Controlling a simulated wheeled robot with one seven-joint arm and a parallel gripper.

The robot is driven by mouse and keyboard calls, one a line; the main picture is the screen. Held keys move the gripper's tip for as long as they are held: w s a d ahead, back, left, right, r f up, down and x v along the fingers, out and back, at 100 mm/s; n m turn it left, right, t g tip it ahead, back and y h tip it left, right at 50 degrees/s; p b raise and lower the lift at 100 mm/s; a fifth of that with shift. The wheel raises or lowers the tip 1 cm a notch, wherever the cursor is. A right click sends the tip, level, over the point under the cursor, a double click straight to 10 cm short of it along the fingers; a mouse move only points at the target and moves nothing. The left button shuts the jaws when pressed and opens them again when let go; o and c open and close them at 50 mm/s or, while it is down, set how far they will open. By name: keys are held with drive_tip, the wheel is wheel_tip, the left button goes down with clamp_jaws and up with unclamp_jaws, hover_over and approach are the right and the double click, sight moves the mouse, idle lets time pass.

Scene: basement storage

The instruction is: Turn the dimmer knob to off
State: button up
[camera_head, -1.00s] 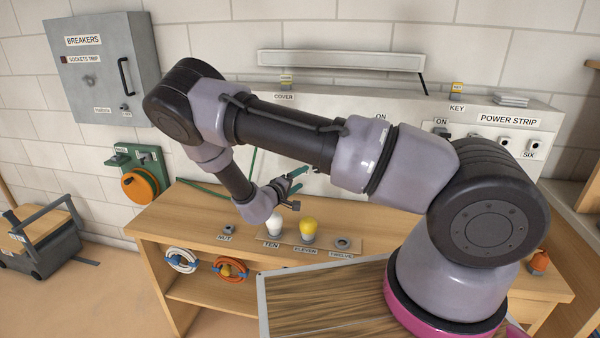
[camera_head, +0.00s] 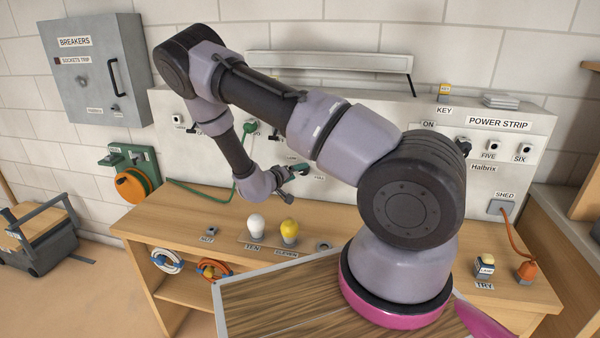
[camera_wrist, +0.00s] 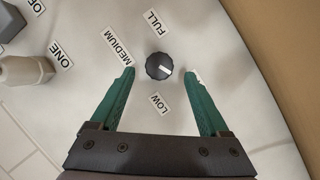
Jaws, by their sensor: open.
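The dimmer knob (camera_wrist: 159,66) is small, round and black with a short white mark, on a pale panel in the wrist view. Around it are the labels FULL (camera_wrist: 153,21), MEDIUM (camera_wrist: 118,46) and LOW (camera_wrist: 159,103). Another label at its right is mostly hidden behind a finger. The white mark lies on the right-hand side of the knob. My gripper (camera_wrist: 159,73) is open, its green fingers on either side of the knob with gaps. I cannot tell how far the tips are from the panel. In the head view my gripper (camera_head: 299,170) is at the white panel.
A hexagonal fitting (camera_wrist: 26,71) by the label ONE is at the left in the wrist view. In the head view, a white bulb (camera_head: 256,223) and a yellow bulb (camera_head: 289,231) stand on the bench below my gripper. The power strip panel (camera_head: 535,122) continues to the right.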

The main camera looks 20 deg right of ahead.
sight(302, 171)
drive_tip(key=shift+x, duration=1.6)
drive_tip(key=shift+c, duration=0.3)
clamp_jaws()
drive_tip(key=shift+s+n+h, duration=0.1)
drive_tip(key=shift+n+h, duration=0.3)
drive_tip(key=shift+n, duration=0.3)
drive_tip(key=shift+o, duration=0.3)
unclamp_jaws()
drive_tip(key=v, duration=1)
drive_tip(key=shift+a, duration=0.35)
